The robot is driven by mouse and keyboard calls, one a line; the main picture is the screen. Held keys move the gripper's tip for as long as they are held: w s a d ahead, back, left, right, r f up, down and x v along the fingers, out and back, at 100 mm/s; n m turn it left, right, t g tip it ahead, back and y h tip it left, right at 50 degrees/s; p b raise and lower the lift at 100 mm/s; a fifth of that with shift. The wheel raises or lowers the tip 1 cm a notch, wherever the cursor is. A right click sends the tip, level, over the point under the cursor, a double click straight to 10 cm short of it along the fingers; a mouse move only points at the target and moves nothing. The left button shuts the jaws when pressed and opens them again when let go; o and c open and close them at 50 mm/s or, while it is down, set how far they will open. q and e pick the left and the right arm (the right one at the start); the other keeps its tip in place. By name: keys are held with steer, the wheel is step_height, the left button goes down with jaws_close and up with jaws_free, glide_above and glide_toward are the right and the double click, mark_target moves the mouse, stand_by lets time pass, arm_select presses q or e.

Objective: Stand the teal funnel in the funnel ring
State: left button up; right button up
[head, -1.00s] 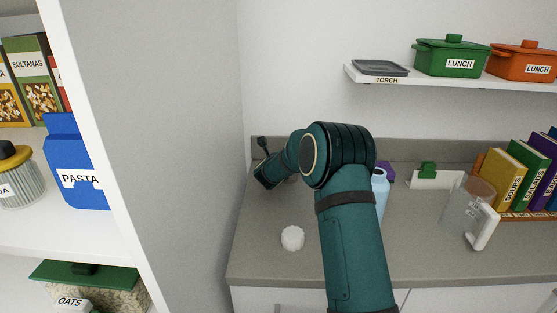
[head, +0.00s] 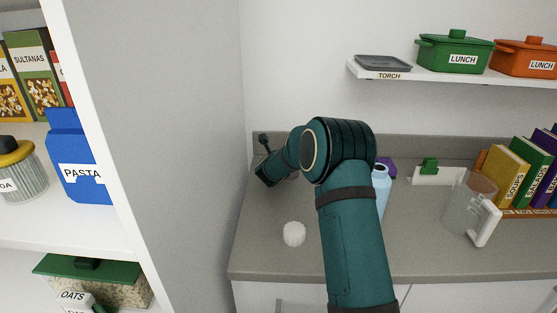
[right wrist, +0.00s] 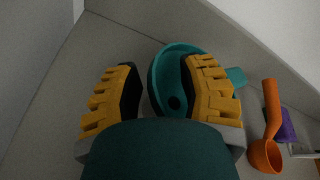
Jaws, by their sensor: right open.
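The teal funnel (right wrist: 160,87) shows in the right wrist view, its round mouth facing the camera with a dark hole inside and a teal tab at its right. My right gripper (right wrist: 165,90) is open and empty around the funnel's near-left rim. Its left finger is outside the funnel, with a gap to the rim, and its right finger overlaps the mouth. I cannot tell whether that finger touches it. In the head view my teal right arm hides the funnel and most of the gripper. I cannot make out the funnel ring. My left gripper is not in view.
An orange ladle (right wrist: 271,110) lies right of the funnel. On the counter (head: 350,262) are a white round item (head: 294,233), a light-blue bottle (head: 381,185), a clear jug (head: 468,205) and a row of books (head: 505,175). The front middle counter is clear.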

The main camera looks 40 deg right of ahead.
steer(key=v, duration=1.1)
steer(key=shift+s+a, duration=0.25)
steer(key=shift+s, duration=0.05)
